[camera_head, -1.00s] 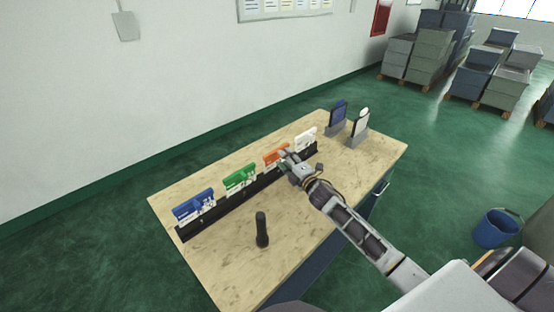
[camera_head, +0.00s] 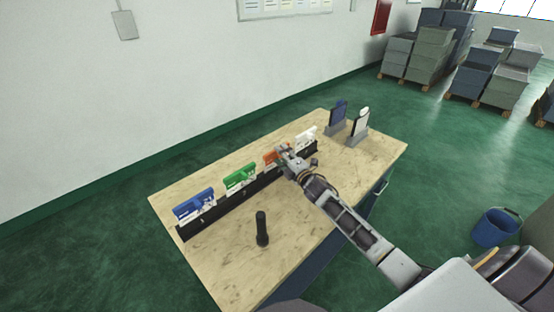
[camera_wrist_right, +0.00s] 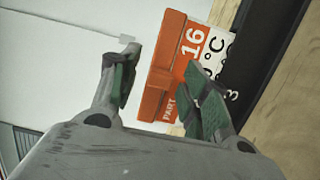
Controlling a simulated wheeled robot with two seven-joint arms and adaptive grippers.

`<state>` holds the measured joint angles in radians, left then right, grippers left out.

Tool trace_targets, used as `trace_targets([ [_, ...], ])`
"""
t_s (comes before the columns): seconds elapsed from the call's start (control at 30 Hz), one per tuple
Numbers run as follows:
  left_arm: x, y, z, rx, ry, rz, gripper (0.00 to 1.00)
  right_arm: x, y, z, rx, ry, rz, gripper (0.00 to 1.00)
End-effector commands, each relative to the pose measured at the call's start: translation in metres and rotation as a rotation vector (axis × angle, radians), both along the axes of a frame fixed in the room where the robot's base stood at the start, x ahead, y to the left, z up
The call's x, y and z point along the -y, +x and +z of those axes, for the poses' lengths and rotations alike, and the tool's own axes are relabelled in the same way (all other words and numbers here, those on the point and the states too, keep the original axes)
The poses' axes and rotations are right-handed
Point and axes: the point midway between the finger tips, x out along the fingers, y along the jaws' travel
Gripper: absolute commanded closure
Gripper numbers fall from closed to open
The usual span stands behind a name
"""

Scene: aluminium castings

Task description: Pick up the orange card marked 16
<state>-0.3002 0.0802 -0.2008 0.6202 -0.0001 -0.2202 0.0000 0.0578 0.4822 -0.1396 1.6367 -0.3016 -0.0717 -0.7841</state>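The orange card (camera_head: 270,158) marked 16 stands in the black rack (camera_head: 225,208) on the wooden table, partly hidden by my right gripper in the head view. In the right wrist view the card (camera_wrist_right: 165,85) shows its orange top with "16" and "PART" and a white lower part. My right gripper (camera_head: 280,152) is at the card. In the wrist view its fingers (camera_wrist_right: 158,70) are apart: one is left of the card, the other overlaps its printed face. I cannot tell whether either finger touches it. My left gripper is out of view.
A green card (camera_head: 240,175), a blue card (camera_head: 193,205) and a white card (camera_head: 306,138) share the rack. Two stands, blue (camera_head: 338,114) and white (camera_head: 360,124), are at the back right.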

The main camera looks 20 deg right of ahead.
Motion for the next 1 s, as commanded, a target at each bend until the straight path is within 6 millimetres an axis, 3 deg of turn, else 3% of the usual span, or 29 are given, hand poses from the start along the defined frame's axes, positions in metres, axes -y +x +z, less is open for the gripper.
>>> trace_targets([
  [0.07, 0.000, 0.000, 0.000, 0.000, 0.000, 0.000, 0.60, 0.000, 0.000, 0.000, 0.000, 0.000, 0.000, 0.65],
  [0.33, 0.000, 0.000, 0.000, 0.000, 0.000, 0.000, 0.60, 0.000, 0.000, 0.000, 0.000, 0.000, 0.000, 1.00],
  [0.73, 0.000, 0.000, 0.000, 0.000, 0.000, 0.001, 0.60, 0.000, 0.000, 0.003, 0.001, -0.001, 0.001, 1.00],
  [1.0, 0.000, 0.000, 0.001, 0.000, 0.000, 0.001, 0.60, 0.000, 0.000, 0.023, 0.003, -0.004, 0.001, 1.00],
])
